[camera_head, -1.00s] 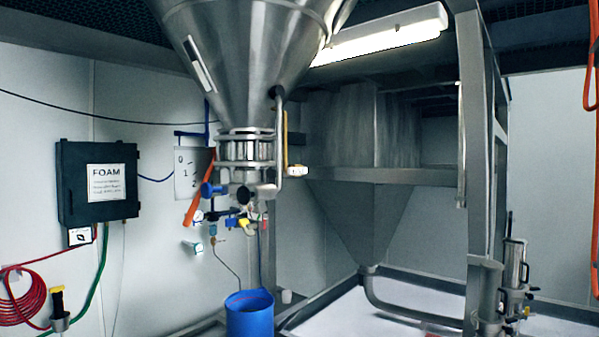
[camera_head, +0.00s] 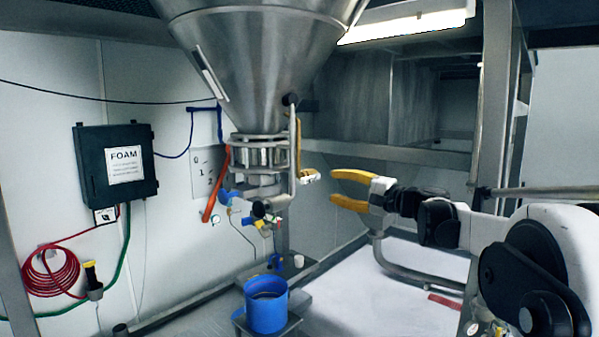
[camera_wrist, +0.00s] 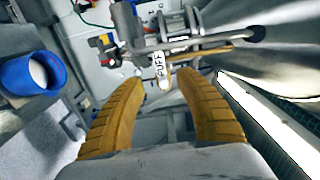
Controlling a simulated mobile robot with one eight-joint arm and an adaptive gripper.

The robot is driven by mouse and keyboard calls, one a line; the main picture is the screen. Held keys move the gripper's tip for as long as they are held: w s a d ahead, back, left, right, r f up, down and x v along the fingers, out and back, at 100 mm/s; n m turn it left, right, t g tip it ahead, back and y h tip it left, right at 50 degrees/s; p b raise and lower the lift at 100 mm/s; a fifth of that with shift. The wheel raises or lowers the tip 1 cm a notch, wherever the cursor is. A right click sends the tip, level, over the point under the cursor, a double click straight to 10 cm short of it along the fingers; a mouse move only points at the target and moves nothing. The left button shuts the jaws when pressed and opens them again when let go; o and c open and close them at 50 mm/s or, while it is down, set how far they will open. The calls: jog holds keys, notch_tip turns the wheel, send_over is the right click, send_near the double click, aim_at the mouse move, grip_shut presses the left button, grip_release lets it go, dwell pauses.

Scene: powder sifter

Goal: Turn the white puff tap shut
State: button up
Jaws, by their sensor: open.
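The white puff tap (camera_head: 309,176) sits at the lower end of a thin yellow line beside the collar under the steel hopper cone (camera_head: 262,60). In the wrist view its white piece marked PUFF (camera_wrist: 159,66) lies just beyond the fingertips, near the middle. My gripper (camera_head: 335,188) has its two yellow fingers spread, pointing left at the tap, with a small gap between. In the wrist view my gripper (camera_wrist: 162,79) is open and empty, and the PUFF piece lines up with the space between its fingertips.
A blue bucket (camera_head: 266,305) stands below the hopper; it also shows in the wrist view (camera_wrist: 30,75). An orange lever (camera_head: 214,185), a blue-handled valve (camera_head: 229,198) and small fittings crowd the collar's left.

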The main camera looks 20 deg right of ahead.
aim_at(309, 180)
jog(key=p+x, duration=0.3)
jog(key=x, duration=0.7)
jog(key=shift+w+a, duration=0.2)
jog(key=shift+a, duration=0.1)
jog(key=shift+s, duration=0.15)
grip_shut()
